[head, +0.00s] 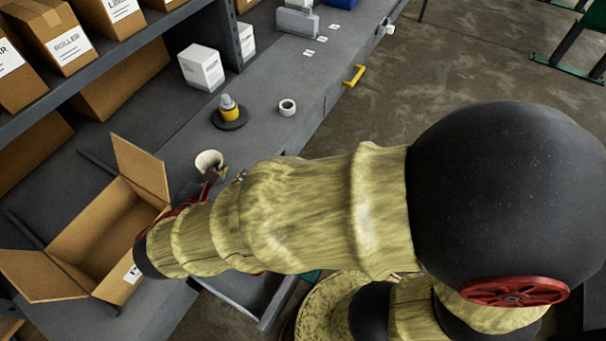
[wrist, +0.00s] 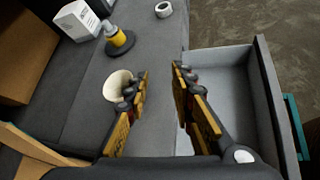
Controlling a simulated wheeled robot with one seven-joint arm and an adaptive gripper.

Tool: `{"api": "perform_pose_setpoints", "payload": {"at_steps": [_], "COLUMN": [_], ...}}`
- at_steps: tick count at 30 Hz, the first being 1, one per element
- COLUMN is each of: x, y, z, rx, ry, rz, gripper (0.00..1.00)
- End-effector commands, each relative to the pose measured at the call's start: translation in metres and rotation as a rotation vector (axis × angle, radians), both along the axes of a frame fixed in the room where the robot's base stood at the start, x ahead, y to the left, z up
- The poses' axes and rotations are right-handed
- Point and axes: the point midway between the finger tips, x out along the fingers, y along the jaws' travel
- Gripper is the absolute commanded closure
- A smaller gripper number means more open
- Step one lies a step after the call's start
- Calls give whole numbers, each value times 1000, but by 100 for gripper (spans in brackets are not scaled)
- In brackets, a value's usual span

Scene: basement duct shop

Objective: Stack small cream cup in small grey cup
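A small cream cup (head: 208,160) stands on the grey bench just beyond my gripper in the head view. It also shows in the wrist view (wrist: 116,84), mouth facing up, partly covered by my left finger. My gripper (wrist: 161,74) is open, its two fingers wide apart with only bare bench seen between them. The cup is on the outer side of the left finger, not between the fingers; whether they touch I cannot tell. In the head view my arm hides most of the gripper. I cannot make out a small grey cup in either view.
An open cardboard box (head: 100,235) stands left of my gripper. A drawer (wrist: 232,95) is open at the bench's front and looks empty. Farther along are a yellow-and-grey item on a dark disc (head: 229,114), a white ring (head: 287,107) and a white box (head: 202,68).

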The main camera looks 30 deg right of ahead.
Motion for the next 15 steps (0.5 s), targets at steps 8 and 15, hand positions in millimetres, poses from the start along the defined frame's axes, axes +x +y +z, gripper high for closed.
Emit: {"api": "perform_pose_setpoints", "payload": {"at_steps": [8, 15], "x": [-60, -113], "y": [-117, -146], "z": [19, 40], "rx": [586, 1122], "ry": [-63, -222], "rz": [-673, -1199], "gripper": [76, 76]}}
